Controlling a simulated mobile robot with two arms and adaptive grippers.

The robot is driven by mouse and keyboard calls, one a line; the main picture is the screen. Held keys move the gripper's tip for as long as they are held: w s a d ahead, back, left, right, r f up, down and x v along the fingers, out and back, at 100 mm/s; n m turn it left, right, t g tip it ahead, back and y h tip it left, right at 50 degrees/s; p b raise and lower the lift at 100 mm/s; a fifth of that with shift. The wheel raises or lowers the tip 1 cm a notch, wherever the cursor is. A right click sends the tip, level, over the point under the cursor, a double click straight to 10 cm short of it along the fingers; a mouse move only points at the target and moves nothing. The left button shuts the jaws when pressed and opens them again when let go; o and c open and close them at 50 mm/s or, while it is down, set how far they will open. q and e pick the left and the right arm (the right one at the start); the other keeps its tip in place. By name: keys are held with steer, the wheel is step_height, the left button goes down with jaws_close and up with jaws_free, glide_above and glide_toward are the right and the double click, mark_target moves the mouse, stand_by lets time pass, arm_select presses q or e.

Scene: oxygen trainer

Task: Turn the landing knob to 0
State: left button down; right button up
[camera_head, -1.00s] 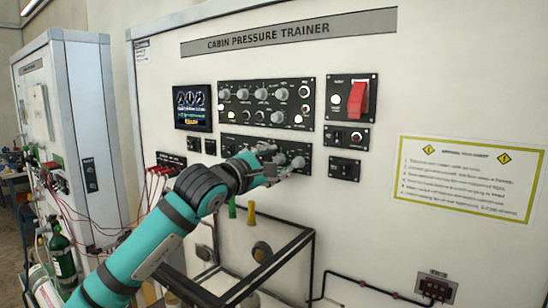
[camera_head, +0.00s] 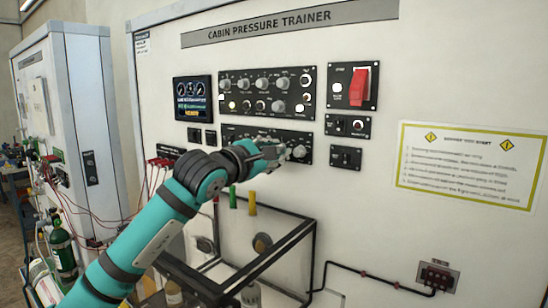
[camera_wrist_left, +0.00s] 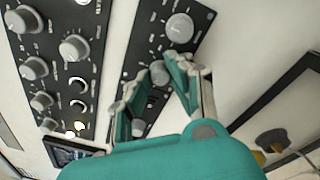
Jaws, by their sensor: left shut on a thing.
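The lower black control panel (camera_head: 322,138) is on the white trainer wall, with my left gripper (camera_head: 280,152) in front of it. In the left wrist view, the fingers of my left gripper (camera_wrist_left: 157,92) are closed around a small grey knob (camera_wrist_left: 160,72) on this panel. A larger round grey knob (camera_wrist_left: 180,28) is just beyond the fingertips; it also shows at the panel's right end in the head view (camera_head: 299,152). Labels are too small to read, so I cannot tell which knob is the landing one. My right gripper is not in view.
An upper panel (camera_head: 266,93) with several knobs and lit buttons is close above. A red-guarded switch (camera_head: 361,85) and small switch panels are to the right. A small screen (camera_head: 192,98) is to the left. A black-framed box (camera_head: 235,270) stands below my arm.

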arm_select(q)
steer(key=n+b, duration=0.1)
steer(key=b, duration=0.1)
steer(key=n+b, duration=0.3)
steer(key=b, duration=0.1)
steer(key=shift+f+n, duration=0.3)
steer(key=shift+r+n+g+b, duration=0.2)
steer(key=shift+n+g+b, duration=0.1)
steer(key=shift+n+b, duration=1.15)
steer(key=shift+n, duration=0.25)
steer(key=c, duration=1.2)
jaws_free()
steer(key=shift+r, duration=0.1)
steer(key=v, duration=1.2)
